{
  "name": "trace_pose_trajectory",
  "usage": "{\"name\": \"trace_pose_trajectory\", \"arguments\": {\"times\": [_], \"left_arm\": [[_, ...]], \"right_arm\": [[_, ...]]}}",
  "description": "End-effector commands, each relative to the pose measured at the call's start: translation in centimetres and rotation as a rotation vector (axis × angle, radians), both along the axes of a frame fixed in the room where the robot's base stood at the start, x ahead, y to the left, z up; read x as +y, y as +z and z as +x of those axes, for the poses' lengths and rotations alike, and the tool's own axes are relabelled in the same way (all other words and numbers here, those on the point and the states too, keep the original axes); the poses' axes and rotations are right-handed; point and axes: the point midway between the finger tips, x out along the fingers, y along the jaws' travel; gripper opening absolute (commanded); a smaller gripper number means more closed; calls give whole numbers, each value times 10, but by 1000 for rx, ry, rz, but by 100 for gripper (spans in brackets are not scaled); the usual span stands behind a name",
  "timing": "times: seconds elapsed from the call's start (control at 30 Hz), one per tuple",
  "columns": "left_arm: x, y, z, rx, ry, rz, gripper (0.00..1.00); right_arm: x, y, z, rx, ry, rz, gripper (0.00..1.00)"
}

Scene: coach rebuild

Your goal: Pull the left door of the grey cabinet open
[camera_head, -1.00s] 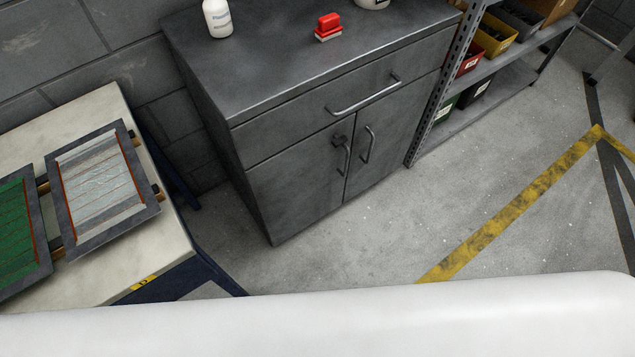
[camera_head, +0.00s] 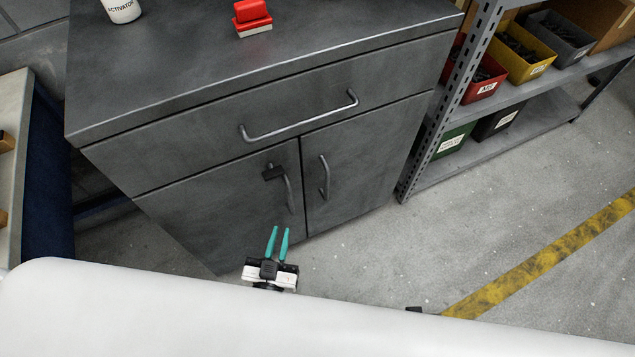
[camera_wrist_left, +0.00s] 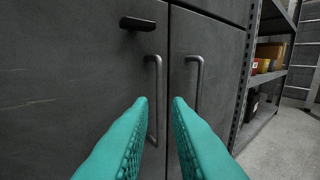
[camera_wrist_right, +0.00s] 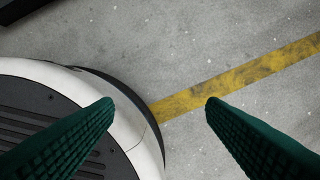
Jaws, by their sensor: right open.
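The grey cabinet (camera_head: 190,135) stands ahead with its left door (camera_head: 205,210) and right door (camera_head: 365,165) closed. The left door has a vertical bar handle (camera_head: 289,190) near the middle seam and a dark block (camera_head: 273,172) beside its top. In the left wrist view, the left handle (camera_wrist_left: 157,85) stands just beyond and between the teal fingertips. My left gripper (camera_head: 279,229) is open and empty, in front of the doors, apparently short of the handle. My right gripper (camera_wrist_right: 160,100) is open and empty above the floor.
A wide drawer handle (camera_head: 300,120) sits above the doors. A red-topped block (camera_head: 252,17) and a white bottle (camera_head: 122,8) stand on the cabinet. A metal shelf (camera_head: 545,110) with bins adjoins on the right. A table (camera_head: 18,150) stands at left. Floor at right is clear.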

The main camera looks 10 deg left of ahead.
Motion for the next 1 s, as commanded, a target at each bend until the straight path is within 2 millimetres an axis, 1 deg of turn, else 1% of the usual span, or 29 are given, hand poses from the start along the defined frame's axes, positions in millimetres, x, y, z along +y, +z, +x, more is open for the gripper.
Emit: {"name": "trace_pose_trajectory", "arguments": {"times": [0.07,0.17,0.27,0.5,0.6,0.7,0.83,1.0], "left_arm": [[1,4,3,-17,9,-3,17],[1,6,14,-21,11,-3,17],[1,6,31,-21,9,-3,17],[1,5,80,-20,9,-2,17],[1,5,96,-18,8,-3,17],[1,4,109,-17,8,-4,17],[1,4,118,-16,8,-3,17],[1,4,121,-15,8,-2,17]], "right_arm": [[0,1,2,-2,0,0,65],[0,3,3,-3,-1,1,65],[1,6,5,-5,-1,0,65],[2,18,13,-15,-2,1,65],[2,23,15,-16,-3,2,65],[2,27,18,-20,-4,3,65],[3,31,19,-21,-4,2,65],[3,33,20,-22,-4,2,65]]}}
